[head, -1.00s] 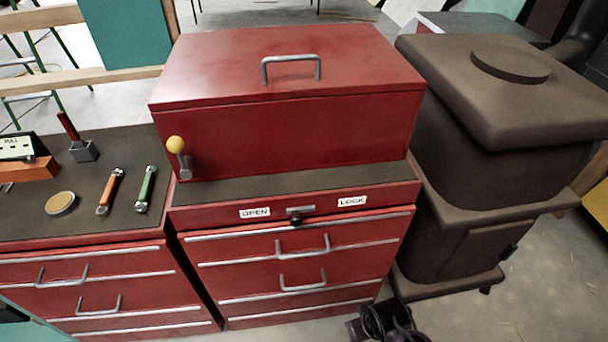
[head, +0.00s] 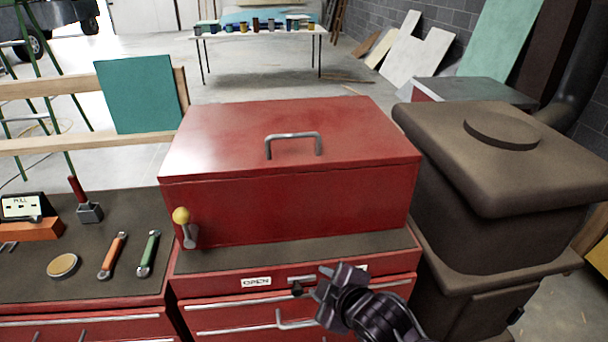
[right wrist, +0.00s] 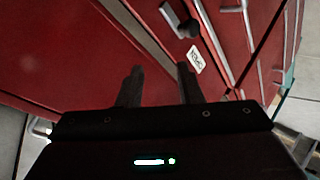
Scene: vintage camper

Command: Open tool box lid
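The red tool box (head: 300,210) stands on a red drawer cabinet, and its lid (head: 230,140) is shut. A grey handle (head: 293,138) is on the lid top. A lever with a yellow knob (head: 181,216) is at the box's front left. A dark latch (head: 297,288) sits on the cabinet's front strip, right of the OPEN label (head: 257,281); the other label is mostly hidden by my gripper. My right gripper (head: 320,284) is in front of that strip, close to the latch. In the right wrist view its fingers (right wrist: 160,80) are apart and empty. My left gripper is not in view.
On the left, a bench top (head: 40,270) holds an orange tool (head: 113,255), a green tool (head: 148,253) and a round tin (head: 63,266). A brown stove-like body (head: 500,150) stands close on the right. Open floor lies behind.

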